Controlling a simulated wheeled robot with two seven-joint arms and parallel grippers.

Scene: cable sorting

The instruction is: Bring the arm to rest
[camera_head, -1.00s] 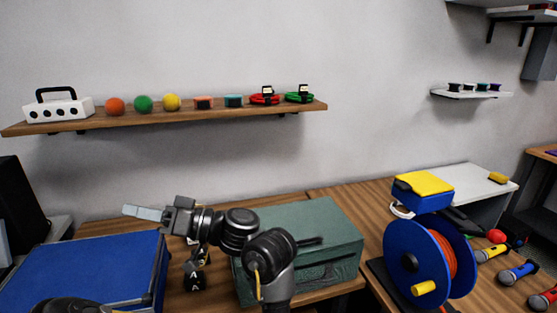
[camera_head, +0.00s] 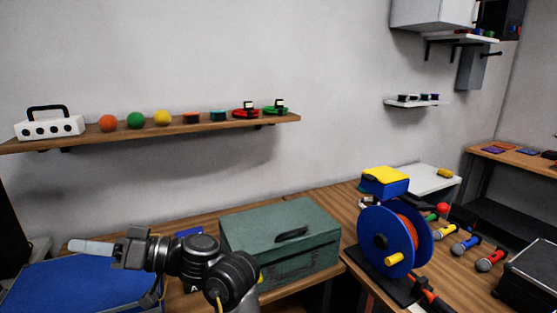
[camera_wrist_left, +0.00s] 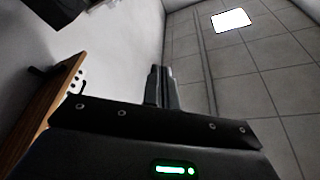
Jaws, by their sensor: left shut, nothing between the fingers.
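My left gripper (camera_head: 92,246) is at the lower left of the head view, with its fingers pointing left above the blue case (camera_head: 60,287). Its fingers are shut with nothing between them; they also show together in the left wrist view (camera_wrist_left: 161,88). My left arm is folded in front of the green metal toolbox (camera_head: 285,235) and hides part of the bench. My right gripper is not in view.
A wooden shelf (camera_head: 170,128) on the wall bears coloured balls and coiled cables. A blue cable reel (camera_head: 420,235) stands right of the toolbox. Several microphones (camera_head: 463,246) lie farther right, near a black case (camera_head: 530,280).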

